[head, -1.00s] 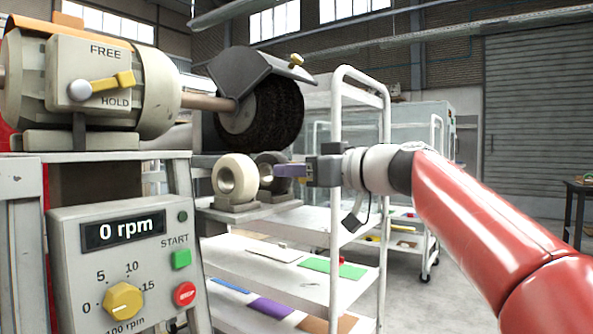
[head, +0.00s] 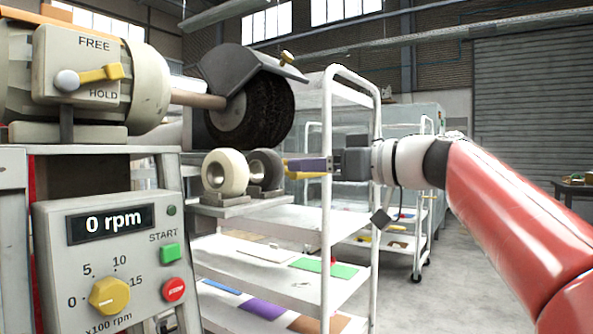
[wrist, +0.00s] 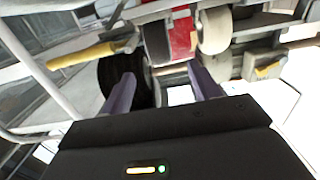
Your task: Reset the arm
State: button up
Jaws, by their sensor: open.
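My gripper (head: 290,167) is at the end of my red and white arm, level with the small wheels and just right of them in the head view. Its purple fingers point left, and one seems to overlap the white cart's post. In the wrist view my gripper (wrist: 165,90) shows two purple fingers spread apart with nothing between them. The white wheel (head: 225,172) and the dark wheel (head: 265,169) sit on a grey bracket below the big black brush (head: 262,112). Whether the fingers touch anything cannot be told.
The white shelf cart (head: 327,240) stands close beside my gripper, with coloured sheets on its shelves. A control box (head: 110,245) reading 0 rpm and a motor (head: 90,80) with a yellow lever stand at left. The floor (head: 440,300) at right is open.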

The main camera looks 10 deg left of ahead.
jog(key=s+d+f+m+h+p, duration=0.3)
jog(key=s+d+f, duration=0.4)
jog(key=f, duration=0.4)
jog(key=s+d+f+m+h+p, duration=0.3)
jog(key=s+d+f+m+h, duration=0.3)
jog(key=f, duration=0.5)
jog(key=s+d+f+m+g+h+p, duration=0.1)
jog(key=s+d+f+m+h+p, duration=0.1)
jog(key=s+d+f+m+h, duration=0.2)
jog(key=s+d+f+h, duration=0.3)
jog(key=s+d+f, duration=0.3)
jog(key=f, duration=0.2)
jog(key=shift+s+d+m+p, duration=0.15)
jog(key=shift+s+m+p, duration=0.15)
jog(key=shift+s+p, duration=0.1)
